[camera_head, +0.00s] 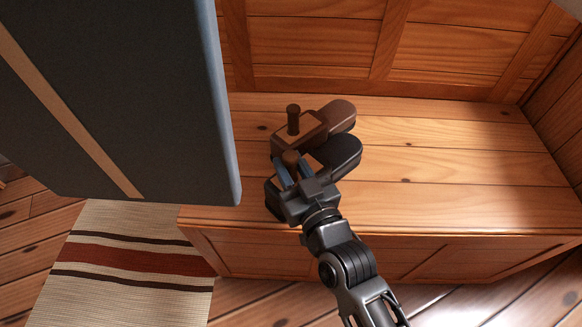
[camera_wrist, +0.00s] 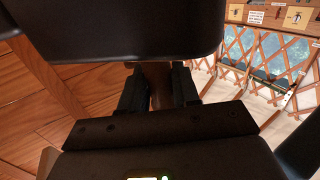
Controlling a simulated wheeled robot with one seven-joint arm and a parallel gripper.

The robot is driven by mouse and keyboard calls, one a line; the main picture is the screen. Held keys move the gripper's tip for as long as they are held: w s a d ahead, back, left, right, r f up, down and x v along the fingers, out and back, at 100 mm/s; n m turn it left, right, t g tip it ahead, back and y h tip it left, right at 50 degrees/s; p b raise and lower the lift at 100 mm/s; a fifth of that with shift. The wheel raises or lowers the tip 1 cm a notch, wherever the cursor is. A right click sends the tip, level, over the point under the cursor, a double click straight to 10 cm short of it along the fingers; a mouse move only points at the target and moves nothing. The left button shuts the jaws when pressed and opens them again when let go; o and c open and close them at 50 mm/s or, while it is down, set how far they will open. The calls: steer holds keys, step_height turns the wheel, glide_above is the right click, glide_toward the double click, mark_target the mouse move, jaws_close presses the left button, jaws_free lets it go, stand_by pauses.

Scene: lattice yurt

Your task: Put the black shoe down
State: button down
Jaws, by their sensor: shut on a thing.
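The black shoe (camera_head: 342,156) has a dark rounded toe, a brown top and an upright brown knob. My gripper (camera_head: 291,172) is shut on that knob, with one finger on each side. The shoe is over the wooden bench top (camera_head: 450,165), toe pointing up and right. I cannot tell whether its sole touches the bench. In the wrist view the brown knob (camera_wrist: 161,88) is between the fingers, and a large dark surface, likely the shoe, fills the top. My gripper hides part of the shoe's heel.
A brown shoe (camera_head: 342,113) with its own knob stands close behind the black one. The bench is bare to the right. A large dark blue-grey panel (camera_head: 150,90) rises at the left. A striped rug (camera_head: 130,262) lies on the floor.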

steer(key=c, duration=1.3)
jaws_free()
steer(key=shift+f, duration=0.1)
steer(key=o, duration=0.5)
steer(key=shift+r, duration=0.25)
steer(key=p+v, duration=0.1)
steer(key=v, duration=1.1)
